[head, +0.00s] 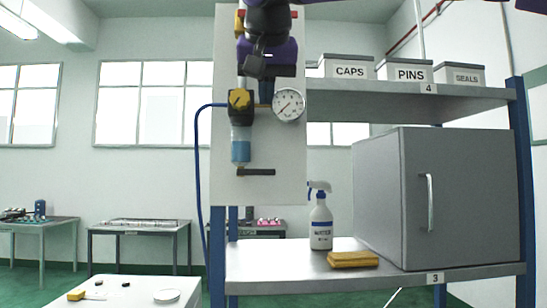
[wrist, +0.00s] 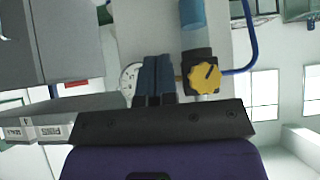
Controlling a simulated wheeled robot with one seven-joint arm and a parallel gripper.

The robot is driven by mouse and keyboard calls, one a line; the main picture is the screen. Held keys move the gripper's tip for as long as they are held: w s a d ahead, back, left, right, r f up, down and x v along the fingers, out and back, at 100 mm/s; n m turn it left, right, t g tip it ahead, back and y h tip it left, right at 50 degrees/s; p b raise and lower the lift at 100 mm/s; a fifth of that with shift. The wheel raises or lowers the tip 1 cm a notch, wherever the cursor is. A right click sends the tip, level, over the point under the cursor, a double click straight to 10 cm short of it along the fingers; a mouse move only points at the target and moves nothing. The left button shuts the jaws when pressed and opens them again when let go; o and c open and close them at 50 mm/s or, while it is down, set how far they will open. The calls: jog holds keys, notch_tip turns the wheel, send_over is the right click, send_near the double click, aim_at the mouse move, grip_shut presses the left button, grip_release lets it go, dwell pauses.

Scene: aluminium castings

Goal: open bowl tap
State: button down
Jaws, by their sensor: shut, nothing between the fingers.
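The bowl tap (head: 257,172) is a small black lever lying horizontal under the blue filter bowl (head: 241,147) on the white panel (head: 278,185). The bowl also shows at the top of the wrist view (wrist: 192,14), where the tap is out of frame. My gripper (head: 255,68) is in front of the upper panel, well above the tap and above the yellow knob (head: 239,99) and pressure gauge (head: 289,104). In the wrist view my gripper (wrist: 156,62) has its dark fingers together and empty, partly covering the gauge (wrist: 129,80), beside the yellow knob (wrist: 204,78).
A blue hose (head: 198,150) loops down the panel's left side. Below are a shelf (head: 285,262) with a spray bottle (head: 321,220), a yellow sponge (head: 353,259) and a grey cabinet (head: 465,200). Labelled bins (head: 346,70) stand on the upper shelf. The space before the lower panel looks clear.

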send_over(256, 172)
jog(key=s+d, duration=0.1)
jog(key=d, duration=0.1)
notch_tip(256, 172, down, 7)
notch_tip(256, 172, down, 4)
jog(key=shift+a+f, duration=0.1)
jog(key=shift+a, duration=0.05)
